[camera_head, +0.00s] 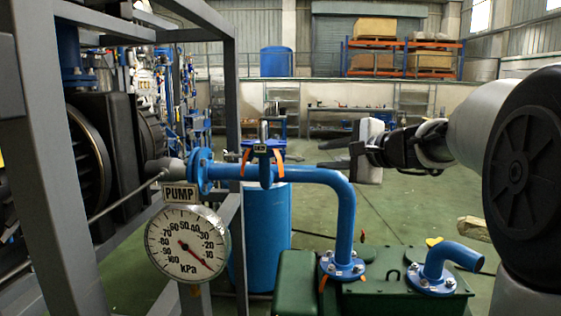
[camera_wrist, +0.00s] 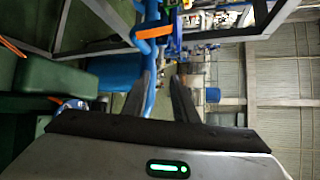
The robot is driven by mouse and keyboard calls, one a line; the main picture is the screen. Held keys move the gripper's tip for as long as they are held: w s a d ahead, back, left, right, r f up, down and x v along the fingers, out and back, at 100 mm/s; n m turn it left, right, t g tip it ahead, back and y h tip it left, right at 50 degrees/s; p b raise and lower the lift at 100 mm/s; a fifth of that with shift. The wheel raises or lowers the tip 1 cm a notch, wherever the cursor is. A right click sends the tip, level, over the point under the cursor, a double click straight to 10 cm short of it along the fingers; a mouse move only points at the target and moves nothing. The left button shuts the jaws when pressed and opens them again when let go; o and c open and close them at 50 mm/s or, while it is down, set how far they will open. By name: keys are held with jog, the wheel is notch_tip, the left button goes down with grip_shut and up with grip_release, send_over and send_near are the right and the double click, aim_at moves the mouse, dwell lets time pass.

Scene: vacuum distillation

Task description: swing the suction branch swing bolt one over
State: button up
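The blue suction pipe (camera_head: 310,175) runs from a flange at the left to the green unit. On it is a branch fitting (camera_head: 264,172) with a small dark label, a short upright stub and orange pieces (camera_head: 279,162) on either side, perhaps the swing bolts; I cannot tell which is bolt one. In the wrist view an orange piece (camera_wrist: 156,32) shows on the blue pipe beyond the fingers. My gripper (camera_head: 328,155) is right of the fitting, apart from it, with its fingers pointing left. In the wrist view my gripper (camera_wrist: 165,76) is open, with nothing between its fingers.
A PUMP gauge (camera_head: 187,243) stands at front left beside a grey frame (camera_head: 55,160). A green unit (camera_head: 390,285) with a second blue elbow (camera_head: 450,258) is below my arm. A blue drum (camera_head: 268,225) stands behind the pipe. Open floor lies behind.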

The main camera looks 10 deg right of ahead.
aim_at(301, 158)
jog(key=x, duration=1.2)
jog(key=shift+w, duration=0.1)
grip_shut()
